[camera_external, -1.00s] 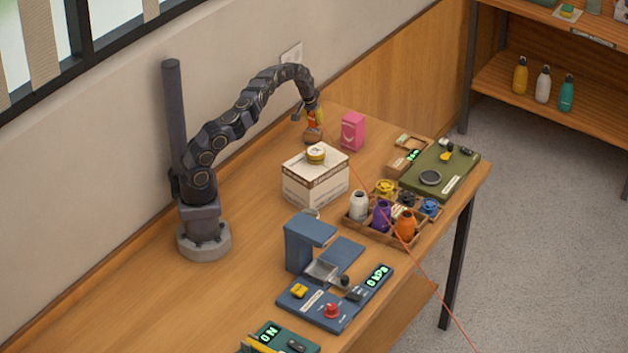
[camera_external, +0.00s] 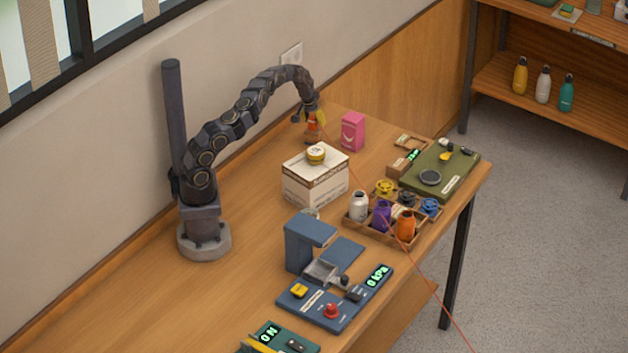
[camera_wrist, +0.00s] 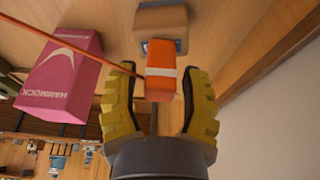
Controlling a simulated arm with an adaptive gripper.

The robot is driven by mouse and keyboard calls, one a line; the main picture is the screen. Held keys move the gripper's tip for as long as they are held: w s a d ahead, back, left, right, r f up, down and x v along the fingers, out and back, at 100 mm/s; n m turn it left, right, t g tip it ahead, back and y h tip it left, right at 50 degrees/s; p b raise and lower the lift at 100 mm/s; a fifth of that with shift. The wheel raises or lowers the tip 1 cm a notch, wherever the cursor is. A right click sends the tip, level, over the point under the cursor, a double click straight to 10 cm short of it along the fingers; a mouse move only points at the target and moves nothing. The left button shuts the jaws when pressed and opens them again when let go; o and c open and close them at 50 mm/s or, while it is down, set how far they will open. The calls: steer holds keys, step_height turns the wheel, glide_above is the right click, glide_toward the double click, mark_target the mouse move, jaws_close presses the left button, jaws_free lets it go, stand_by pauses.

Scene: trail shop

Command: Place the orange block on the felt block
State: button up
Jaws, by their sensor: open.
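The orange block (camera_wrist: 161,72), with a white band, sits between the spread yellow fingers of my gripper (camera_wrist: 158,88) in the wrist view, with a small gap on each side. The tan felt block (camera_wrist: 160,28) is just beyond it, partly covered by it. In the external view the orange block (camera_external: 311,125) shows directly above the felt block (camera_external: 310,138) and appears to rest on it, though the contact is too small to be sure. My gripper (camera_external: 311,117) is open around the orange block at the far end of the table.
A pink hammock box (camera_external: 352,132) stands close to the right of the blocks. A crate (camera_external: 380,234) of bottles lies farther right. A thin red line crosses the view.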

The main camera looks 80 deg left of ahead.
steer(key=v, duration=1.1)
steer(key=shift+r, duration=0.25)
